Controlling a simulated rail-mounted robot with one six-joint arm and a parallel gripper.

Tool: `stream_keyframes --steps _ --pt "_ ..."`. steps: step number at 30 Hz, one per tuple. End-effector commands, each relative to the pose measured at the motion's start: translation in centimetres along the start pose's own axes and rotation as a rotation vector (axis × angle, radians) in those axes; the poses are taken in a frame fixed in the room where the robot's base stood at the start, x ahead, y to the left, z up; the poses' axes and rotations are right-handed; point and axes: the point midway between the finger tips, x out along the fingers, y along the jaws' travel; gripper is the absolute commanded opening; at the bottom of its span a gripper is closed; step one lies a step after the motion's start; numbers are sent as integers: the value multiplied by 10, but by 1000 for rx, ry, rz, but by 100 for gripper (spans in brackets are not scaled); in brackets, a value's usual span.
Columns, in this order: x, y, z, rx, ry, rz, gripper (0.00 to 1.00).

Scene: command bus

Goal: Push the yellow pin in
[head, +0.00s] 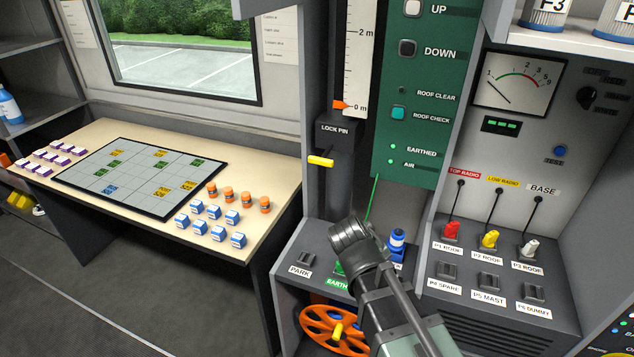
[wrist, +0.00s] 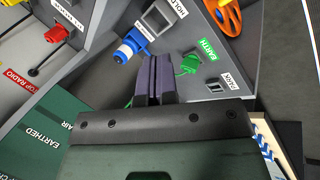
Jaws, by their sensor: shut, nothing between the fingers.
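The yellow pin (head: 321,161) sticks out sideways from the dark lock pin housing (head: 337,185) in the head view, under the LOCK PIN label. It is not visible in the wrist view. My gripper shows in the wrist view (wrist: 153,75) with its two dark fingers shut together and nothing between them. In the head view my arm reaches up from the bottom; its fingertips are hidden behind the wrist, below and to the right of the pin and apart from it.
A green cable plug (wrist: 187,64) and a blue plug (wrist: 132,46) are close to my fingers. A green panel (head: 405,120) stands to the right of the pin. A table (head: 262,170) with small blocks is at left. An orange reel (head: 318,318) sits below.

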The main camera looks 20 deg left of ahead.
Motion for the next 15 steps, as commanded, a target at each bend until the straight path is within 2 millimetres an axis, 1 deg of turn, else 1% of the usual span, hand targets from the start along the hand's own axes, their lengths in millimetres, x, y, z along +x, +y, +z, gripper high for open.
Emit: stream_keyframes --steps 1,2,3,5,6,7,8,9,10,12,15 --pt "1 -21 -38 -204 56 140 0" --pt "-8 -28 -59 -348 84 247 0" --pt "-24 -37 -86 -545 111 402 0" --pt "-55 -48 -123 -830 113 641 0" --pt "-76 -52 -143 -1004 84 798 0" --pt "-91 -52 -156 -1125 44 911 0" --pt "-105 -48 -166 -1233 -10 1012 0" --pt "-120 -40 -175 -1352 -94 1121 0" --pt "-128 -36 -180 -1430 -156 1186 0" --pt "-140 -32 -185 -1570 -276 1288 0" --pt "-145 -33 -188 -1680 -359 1331 0"
